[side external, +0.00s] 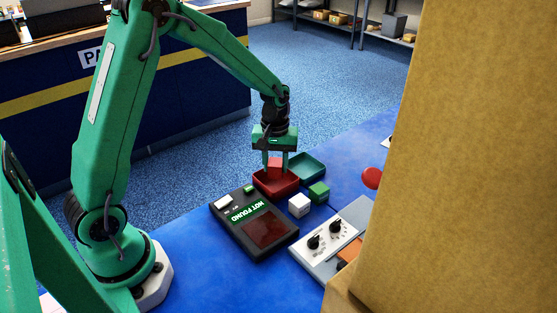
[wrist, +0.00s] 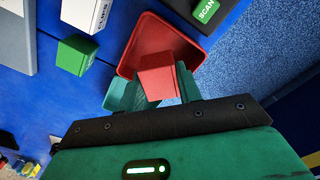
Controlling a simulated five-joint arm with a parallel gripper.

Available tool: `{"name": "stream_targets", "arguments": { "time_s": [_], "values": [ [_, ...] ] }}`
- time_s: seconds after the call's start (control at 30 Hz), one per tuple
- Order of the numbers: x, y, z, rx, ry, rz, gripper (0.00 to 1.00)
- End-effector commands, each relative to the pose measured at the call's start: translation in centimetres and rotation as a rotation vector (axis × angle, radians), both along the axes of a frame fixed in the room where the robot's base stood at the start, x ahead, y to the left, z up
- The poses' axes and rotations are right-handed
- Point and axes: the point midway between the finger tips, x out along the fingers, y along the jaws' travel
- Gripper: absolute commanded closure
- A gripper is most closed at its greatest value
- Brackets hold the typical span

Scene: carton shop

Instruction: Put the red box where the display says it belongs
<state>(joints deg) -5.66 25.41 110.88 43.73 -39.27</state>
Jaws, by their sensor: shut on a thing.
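The red box (side external: 275,164) is between the fingers of my gripper (side external: 277,169), which is shut on it. The red box also shows in the wrist view (wrist: 157,75). It is at the red tray (side external: 278,187); the tray also shows in the wrist view (wrist: 165,32). I cannot tell whether the box touches the tray's floor. A teal tray (side external: 308,167) stands just right of the red tray.
A white box (side external: 299,205) and a green box (side external: 318,192) stand near the trays. A panel with two black knobs (side external: 325,238) lies in front, with a red button (side external: 372,178) farther right. A large brown carton (side external: 470,160) blocks the right side.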

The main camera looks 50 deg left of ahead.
Motion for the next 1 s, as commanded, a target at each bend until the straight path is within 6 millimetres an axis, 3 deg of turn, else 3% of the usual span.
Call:
{"name": "stream_targets", "arguments": {
  "time_s": [0.17, 0.5, 0.97, 1.0],
  "values": [
    [0.0, 0.0, -0.5, 0.000, 0.000, 0.000, 0.91],
    [0.0, 0.0, -3.8, 0.000, 0.000, 0.000, 0.91],
    [0.0, 0.0, -4.3, 0.001, -0.001, 0.000, 0.91],
    [0.0, 0.0, -4.3, 0.000, 0.000, 0.000, 0.62]
  ]
}}
